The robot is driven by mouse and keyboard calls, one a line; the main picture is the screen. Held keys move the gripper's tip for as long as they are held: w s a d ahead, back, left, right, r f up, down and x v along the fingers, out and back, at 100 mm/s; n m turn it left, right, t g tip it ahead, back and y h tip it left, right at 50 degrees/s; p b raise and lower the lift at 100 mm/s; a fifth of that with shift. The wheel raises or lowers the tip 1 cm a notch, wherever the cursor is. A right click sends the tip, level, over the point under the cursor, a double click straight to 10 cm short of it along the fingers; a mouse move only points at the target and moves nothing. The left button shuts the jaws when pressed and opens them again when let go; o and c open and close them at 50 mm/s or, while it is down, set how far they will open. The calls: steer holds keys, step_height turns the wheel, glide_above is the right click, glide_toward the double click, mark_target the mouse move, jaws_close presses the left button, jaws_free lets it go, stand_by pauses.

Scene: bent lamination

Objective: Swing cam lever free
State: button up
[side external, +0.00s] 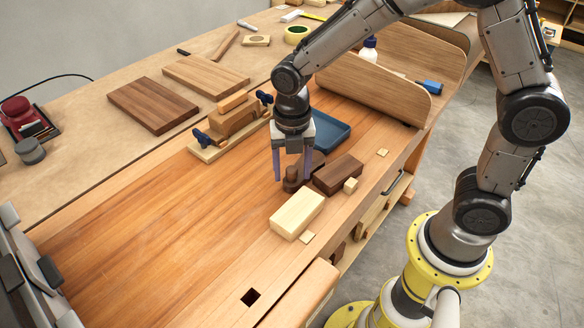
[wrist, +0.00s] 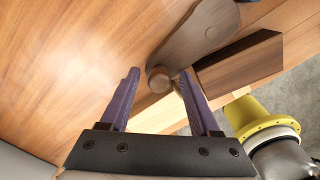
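The cam lever (wrist: 200,34) is a dark brown wooden arm with a rounded end and a round pivot mark. A short round knob (wrist: 158,78) stands at its near end. The lever lies beside a dark brown block (wrist: 240,62); whether they touch is unclear. In the side view the lever (side external: 292,186) is partly hidden by my gripper (side external: 292,178), and the dark block (side external: 338,174) is right of it. My gripper is open, its purple fingers pointing down. In the wrist view the knob shows between the fingertips (wrist: 158,74), closer to the right finger.
A pale block (side external: 298,213) and a small pale cube (side external: 350,185) sit near the bench's front edge. Behind my gripper are a blue tray (side external: 333,133) and a wooden form with blue clamps (side external: 232,118). The bench left of my gripper is clear.

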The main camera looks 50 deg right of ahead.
step_height(320, 180, up, 14)
stand_by(0.6)
steer(key=shift+f, duration=0.1)
